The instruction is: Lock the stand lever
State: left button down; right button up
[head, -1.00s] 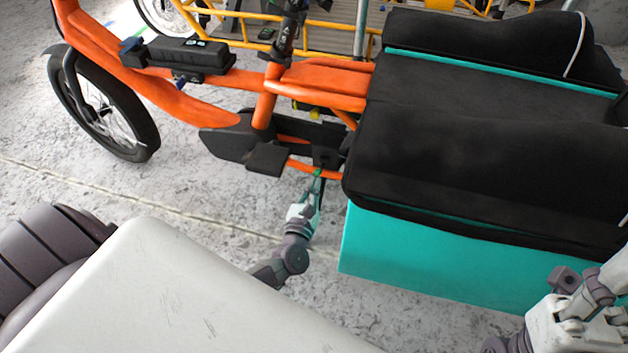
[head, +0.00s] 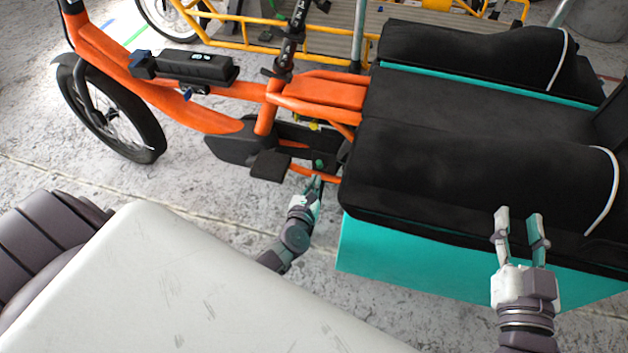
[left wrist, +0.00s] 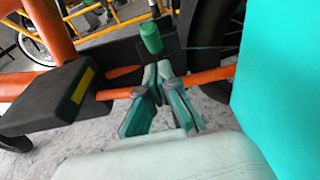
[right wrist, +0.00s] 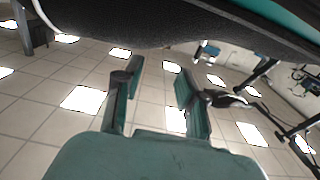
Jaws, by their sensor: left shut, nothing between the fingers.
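The stand lever's green grip (head: 318,163) is beside the orange frame of the cargo bike, between the black pedal and the teal box. In the left wrist view the green grip (left wrist: 150,38) stands up just beyond my fingertips. My left gripper (head: 314,181) is below it in the head view, shut and empty; in the left wrist view its fingertips (left wrist: 157,70) look close to the grip, but I cannot tell whether they touch. My right gripper (head: 518,212) is open and empty in front of the box; its spread fingers show in the right wrist view (right wrist: 157,72).
The teal box (head: 415,255) with black padded covers (head: 440,165) fills the right side, near my right gripper. The black pedal (head: 270,165) is left of the lever. A yellow bike frame (head: 240,45) stands behind.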

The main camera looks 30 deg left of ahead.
aim_at(319, 168)
pick_arm(q)
jog(key=r+p, duration=0.1)
jog(key=p, duration=0.1)
jog(key=w+r+g+p, duration=0.1)
jog(key=p, duration=0.2)
jog(key=shift+w+a+r, duration=0.15)
jog(key=shift+a, duration=0.05)
pick_arm(e)
jog(key=s+d+f+g+h, duration=0.2)
jog(key=s+d+f+g, duration=0.1)
jog(key=s+f+g, duration=0.4)
jog(key=s+d+f+g+h, duration=0.1)
jog(key=s+d+f+g, duration=0.2)
jog(key=s+f+g, duration=0.4)
jog(key=shift+s+d+f+m+h, duration=0.3)
jog(key=shift+s+m+h, duration=0.1)
jog(key=shift+s, duration=0.6)
pick_arm(q)
jog(key=shift+w+r, duration=0.15)
pick_arm(e)
jog(key=shift+r, duration=0.1)
